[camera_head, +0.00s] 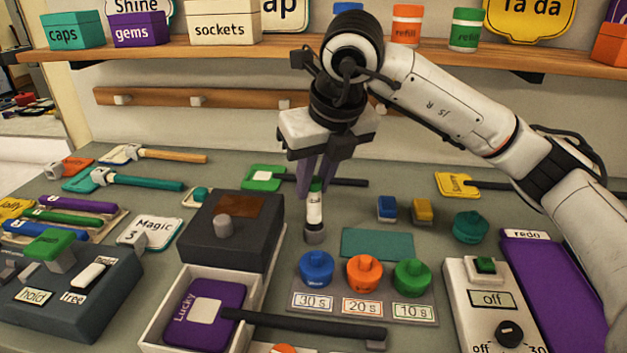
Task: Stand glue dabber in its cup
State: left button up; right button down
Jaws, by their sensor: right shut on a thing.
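My right gripper (316,188) reaches down from above at the middle of the table and is shut on the glue dabber (314,208). The dabber is a slim white stick with a dark label and a green part at the top between the fingers. It is about upright. A small grey cup (315,236) is directly under it. The dabber's lower end meets the cup's top in this view; I cannot tell whether it is inside the cup or just above it. My left gripper is not in view.
A dark box (260,232) stands close left of the dabber, with an open white drawer (165,328) in front. A teal mat (377,244) lies to the right. Blue (316,270), orange (364,272) and green (412,277) knobbed pots stand in front. A shelf (300,48) runs behind.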

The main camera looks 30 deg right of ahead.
jog(key=shift+f+b, duration=0.8)
jog(key=shift+f, duration=0.1)
jog(key=shift+f+b, duration=1)
jog(key=shift+b, duration=0.1)
dwell(1.8)
jog(key=c, duration=1.3)
grip_release()
jog(key=shift+c, duration=0.2)
jog(key=shift+r+p, duration=2.9)
jog(key=shift+r, duration=1.15)
